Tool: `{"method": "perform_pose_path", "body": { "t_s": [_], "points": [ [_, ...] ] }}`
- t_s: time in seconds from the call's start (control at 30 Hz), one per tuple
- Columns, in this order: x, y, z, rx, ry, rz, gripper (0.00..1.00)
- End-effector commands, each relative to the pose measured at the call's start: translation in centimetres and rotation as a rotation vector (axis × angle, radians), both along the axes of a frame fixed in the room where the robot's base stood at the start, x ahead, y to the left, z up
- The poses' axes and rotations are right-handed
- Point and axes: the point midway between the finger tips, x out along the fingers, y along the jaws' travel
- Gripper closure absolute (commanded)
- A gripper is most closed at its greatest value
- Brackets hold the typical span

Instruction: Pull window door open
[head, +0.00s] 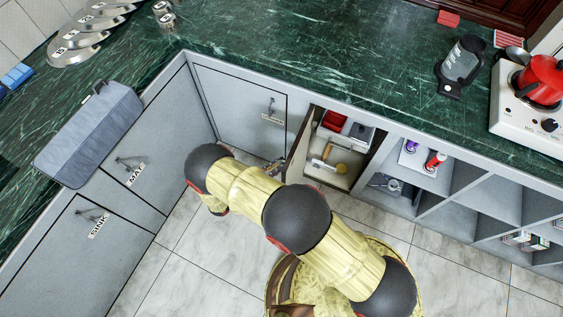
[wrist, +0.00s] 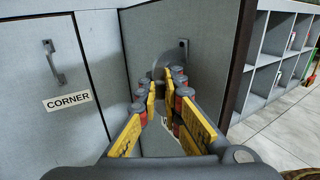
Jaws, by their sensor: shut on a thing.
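The grey cabinet door (wrist: 205,25) stands in the middle of the wrist view, swung partly open. In the head view the same door (head: 298,148) sticks out from the cabinet front, with the open compartment to its right. Its metal handle (wrist: 183,47) shows at the top, and its lower part is hidden between the fingers. My gripper (wrist: 165,85), with yellow and red fingers, is shut on the handle. In the head view my gripper (head: 275,168) is small and partly hidden at the door's face. A label on the door is mostly hidden by the fingers.
The closed CORNER door (head: 240,110) is left of the open door. The open compartment holds a red object (head: 334,120) and a brush (head: 326,152). Open shelves (head: 480,195) line the right side. The tiled floor (head: 180,270) is clear left of my arm.

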Motion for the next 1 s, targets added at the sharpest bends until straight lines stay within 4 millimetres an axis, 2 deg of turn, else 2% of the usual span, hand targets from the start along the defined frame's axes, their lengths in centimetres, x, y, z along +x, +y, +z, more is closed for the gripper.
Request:
{"method": "perform_pose_path", "body": {
  "t_s": [0.43,0.47,0.73,1.0],
  "points": [
    [-0.24,0.11,-0.18,0.001,0.004,0.001,1.00],
    [-0.24,0.11,-0.18,0.001,0.004,0.001,0.93],
    [-0.13,0.10,-0.10,0.001,0.002,0.000,0.77],
    [-0.08,0.09,-0.05,0.001,0.001,0.000,0.77]
  ]
}}
